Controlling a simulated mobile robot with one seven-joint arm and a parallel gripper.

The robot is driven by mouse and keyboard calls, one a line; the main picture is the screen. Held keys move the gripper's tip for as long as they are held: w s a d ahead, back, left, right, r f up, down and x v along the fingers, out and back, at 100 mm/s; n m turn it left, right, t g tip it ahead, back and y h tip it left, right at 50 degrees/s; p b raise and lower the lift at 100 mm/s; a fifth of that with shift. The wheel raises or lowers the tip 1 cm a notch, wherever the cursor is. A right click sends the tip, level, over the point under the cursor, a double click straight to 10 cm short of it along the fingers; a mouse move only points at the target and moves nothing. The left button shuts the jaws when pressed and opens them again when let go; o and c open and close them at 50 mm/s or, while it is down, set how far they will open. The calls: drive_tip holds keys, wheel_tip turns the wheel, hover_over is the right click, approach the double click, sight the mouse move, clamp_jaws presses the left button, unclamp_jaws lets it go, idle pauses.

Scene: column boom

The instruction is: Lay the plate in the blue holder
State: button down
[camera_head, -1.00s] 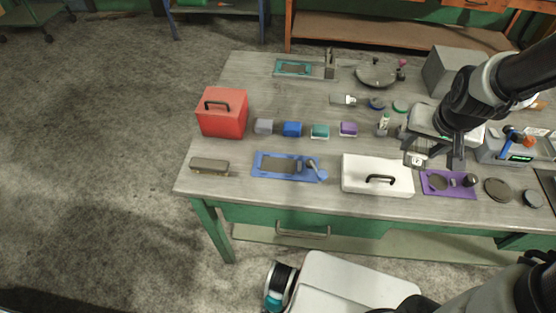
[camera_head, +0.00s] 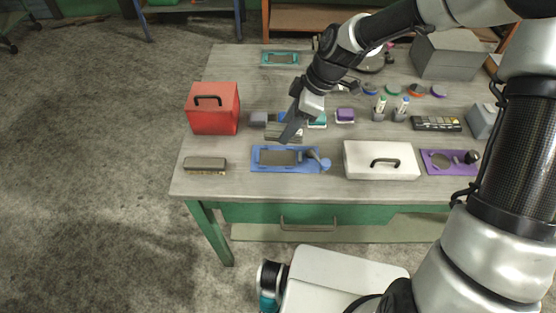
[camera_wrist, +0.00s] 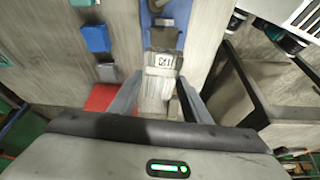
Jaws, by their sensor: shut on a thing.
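The blue holder (camera_head: 275,169) lies flat near the table's front edge, left of the white box, with a dark recess and a blue clamp at its right end. My gripper (camera_head: 292,128) is just behind the holder, pointing down. It is shut on a grey plate (camera_head: 274,134), which looks held above the table. In the wrist view the plate (camera_wrist: 158,88) sits between the two fingers, with a small printed label at its far end. Part of the blue holder (camera_wrist: 183,14) shows beyond it at the top. The gap between plate and holder cannot be judged exactly.
A white box (camera_head: 360,165) with a black handle stands right of the holder. A red box (camera_head: 214,112) and a brush-like block (camera_head: 205,164) are to the left. Small coloured blocks stand behind, including a purple one (camera_head: 345,116). A purple holder (camera_head: 432,169) lies at right.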

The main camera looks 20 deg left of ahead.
sight(300, 131)
drive_tip(key=shift+s+a+f+n+g, duration=0.1)
drive_tip(key=shift+a+f+n+g, duration=0.05)
drive_tip(key=shift+a+f+n, duration=0.25)
drive_tip(key=shift+s+a+f+n+g, duration=0.15)
drive_tip(key=shift+a+n, duration=0.15)
drive_tip(key=shift+a, duration=0.15)
wheel_tip(300, 131, down, 4)
drive_tip(key=shift+f, duration=0.1)
drive_tip(key=shift+w+f, duration=0.1)
drive_tip(key=shift+f, duration=2.2)
drive_tip(key=shift+f, duration=0.1)
drive_tip(key=shift+f+b, duration=0.15)
drive_tip(key=shift+b, duration=0.2)
drive_tip(key=c, duration=1)
unclamp_jaws()
drive_tip(key=shift+d, duration=0.1)
drive_tip(key=p+v, duration=0.1)
drive_tip(key=v, duration=1.1)
drive_tip(key=shift+r, duration=0.25)
